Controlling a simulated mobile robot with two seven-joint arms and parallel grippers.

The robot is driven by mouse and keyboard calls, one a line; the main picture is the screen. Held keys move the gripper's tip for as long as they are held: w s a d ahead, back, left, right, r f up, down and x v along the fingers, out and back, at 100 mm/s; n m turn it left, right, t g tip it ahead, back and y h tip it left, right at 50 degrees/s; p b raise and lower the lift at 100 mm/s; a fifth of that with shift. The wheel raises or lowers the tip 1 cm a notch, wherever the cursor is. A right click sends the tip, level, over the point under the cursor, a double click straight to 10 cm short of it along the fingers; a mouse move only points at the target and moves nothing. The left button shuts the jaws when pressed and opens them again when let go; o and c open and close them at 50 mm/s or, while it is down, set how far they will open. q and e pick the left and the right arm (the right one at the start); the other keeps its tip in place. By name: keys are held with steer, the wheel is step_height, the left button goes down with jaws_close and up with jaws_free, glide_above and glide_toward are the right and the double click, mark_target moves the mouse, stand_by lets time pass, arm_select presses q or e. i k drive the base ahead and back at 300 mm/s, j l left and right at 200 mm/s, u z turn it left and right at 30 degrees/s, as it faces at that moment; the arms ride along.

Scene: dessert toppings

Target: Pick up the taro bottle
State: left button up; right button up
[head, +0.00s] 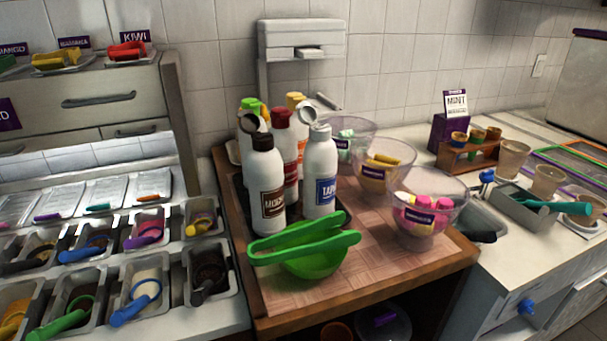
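Several bottles stand grouped on a wooden-topped cart in the middle of the head view. In front are a white bottle with a brown label and dark cap (266,186) and a white bottle with a blue label, seemingly starting "TAP", and grey cap (320,176). Behind them are a red-capped bottle (283,142), a green-topped bottle (251,106) and a yellow-orange-topped bottle (294,101), all partly hidden. I cannot read a taro label on any of them. Neither of my grippers is in view.
Green tongs (305,243) lie across a green bowl (316,264) in front of the bottles. Clear bowls (428,207) stand to their right. Topping bins (142,285) fill the left counter. The right counter (502,251) holds a cup rack (468,153) and a grey tray (530,207).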

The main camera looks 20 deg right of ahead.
mark_target(320, 154)
steer(key=z, duration=0.75)
